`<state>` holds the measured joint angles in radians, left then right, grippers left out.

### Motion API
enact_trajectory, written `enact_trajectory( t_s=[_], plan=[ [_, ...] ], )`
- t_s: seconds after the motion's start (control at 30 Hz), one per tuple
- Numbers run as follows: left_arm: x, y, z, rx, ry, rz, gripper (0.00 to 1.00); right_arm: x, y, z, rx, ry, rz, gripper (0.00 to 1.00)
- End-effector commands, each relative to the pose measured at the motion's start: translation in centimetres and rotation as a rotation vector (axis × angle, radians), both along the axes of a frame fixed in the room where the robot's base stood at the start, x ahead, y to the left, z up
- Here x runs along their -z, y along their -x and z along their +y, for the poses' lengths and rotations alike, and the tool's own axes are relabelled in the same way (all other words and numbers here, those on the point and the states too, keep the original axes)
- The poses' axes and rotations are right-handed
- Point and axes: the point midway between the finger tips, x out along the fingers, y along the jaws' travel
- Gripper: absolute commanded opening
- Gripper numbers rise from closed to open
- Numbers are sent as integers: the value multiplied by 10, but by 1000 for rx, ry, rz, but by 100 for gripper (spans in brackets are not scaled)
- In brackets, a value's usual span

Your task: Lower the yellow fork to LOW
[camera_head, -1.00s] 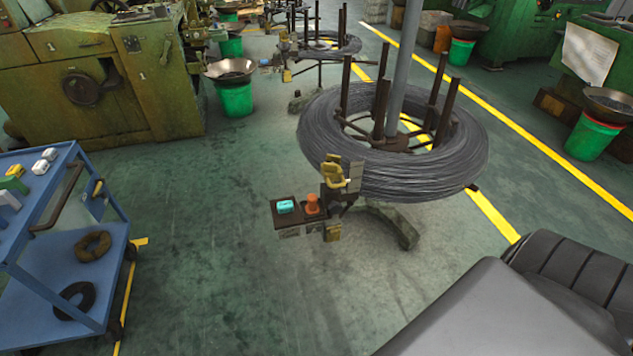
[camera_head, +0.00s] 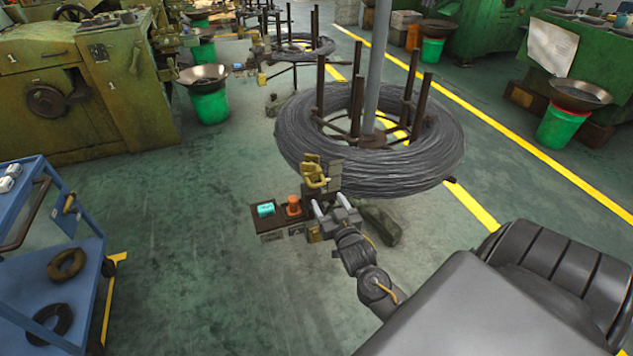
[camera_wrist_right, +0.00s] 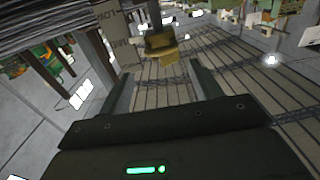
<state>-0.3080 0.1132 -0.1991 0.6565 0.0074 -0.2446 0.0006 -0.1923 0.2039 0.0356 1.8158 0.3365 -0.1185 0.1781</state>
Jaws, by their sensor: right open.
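The yellow fork (camera_head: 313,172) is a small yellow piece on a grey upright beside the wire coil, near the middle of the head view. It also shows in the right wrist view (camera_wrist_right: 162,45), beyond and between the two fingers. My right gripper (camera_head: 327,203) is open and empty, just below and slightly right of the fork in the head view. Its fingers show apart in the right wrist view (camera_wrist_right: 163,85), with no visible contact with the fork. Whether the fork stands high or low cannot be told. My left gripper is not in view.
A control box with a turquoise button (camera_head: 265,209) and an orange knob (camera_head: 293,205) sits left of my gripper. The large wire coil (camera_head: 430,165) stands behind. A blue cart (camera_head: 85,255) is at left. The green floor (camera_head: 190,240) between is clear.

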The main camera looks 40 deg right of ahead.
Motion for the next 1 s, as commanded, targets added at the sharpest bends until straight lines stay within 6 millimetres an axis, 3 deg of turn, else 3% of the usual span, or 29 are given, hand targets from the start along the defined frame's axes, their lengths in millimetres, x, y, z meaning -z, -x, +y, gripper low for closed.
enact_trajectory(
  t_s=[0.17, 0.6, 1.0],
  plan=[
    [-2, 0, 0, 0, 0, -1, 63, -1, -18, -6, 0, 1, -1, 64],
    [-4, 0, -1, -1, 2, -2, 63, 1, -88, -30, -1, 1, 3, 64],
    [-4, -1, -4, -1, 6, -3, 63, 1, -101, -35, -2, 0, 3, 64]
  ],
)
